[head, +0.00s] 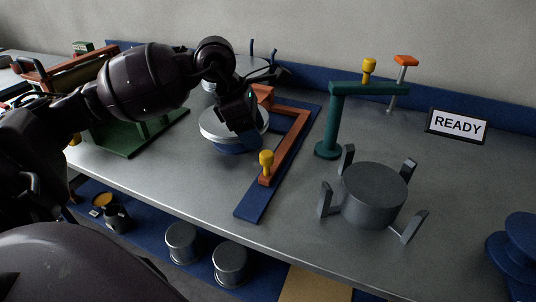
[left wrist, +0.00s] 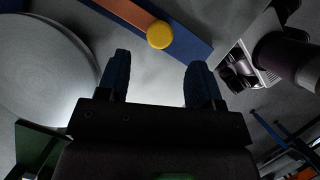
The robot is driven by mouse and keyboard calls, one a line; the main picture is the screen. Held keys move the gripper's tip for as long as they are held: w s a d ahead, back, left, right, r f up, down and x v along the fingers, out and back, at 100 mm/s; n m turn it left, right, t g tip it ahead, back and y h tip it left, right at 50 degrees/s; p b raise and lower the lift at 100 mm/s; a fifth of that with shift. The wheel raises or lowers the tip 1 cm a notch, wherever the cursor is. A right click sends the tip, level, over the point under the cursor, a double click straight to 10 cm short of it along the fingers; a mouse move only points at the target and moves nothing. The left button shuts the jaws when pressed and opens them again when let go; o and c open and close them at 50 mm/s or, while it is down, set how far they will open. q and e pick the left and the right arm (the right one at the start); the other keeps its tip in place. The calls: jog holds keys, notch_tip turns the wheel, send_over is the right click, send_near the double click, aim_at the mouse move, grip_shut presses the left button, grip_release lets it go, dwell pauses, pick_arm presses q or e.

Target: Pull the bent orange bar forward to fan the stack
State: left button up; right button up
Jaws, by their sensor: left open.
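The bent orange bar (head: 287,146) lies along a long blue base strip (head: 252,203), with a yellow knob (head: 266,160) standing at its near end. In the left wrist view the knob (left wrist: 160,35) is just beyond the fingertips, with part of the bar (left wrist: 122,12) behind it. A round grey-topped stack (head: 218,124) with blue beneath sits left of the bar, partly hidden by my gripper. My left gripper (head: 240,119) is over the stack's right side in the head view. Its fingers (left wrist: 160,82) are apart with nothing between them. My right gripper is not seen.
A green stand (head: 130,143) is at the left. Grey pots (head: 230,262) sit below the counter edge.

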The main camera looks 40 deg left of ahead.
aim_at(266, 153)
pick_arm(q)
jog(key=b+x, duration=0.1)
jog(key=x, duration=0.6)
jog(key=shift+w+d+f, duration=0.1)
grip_shut()
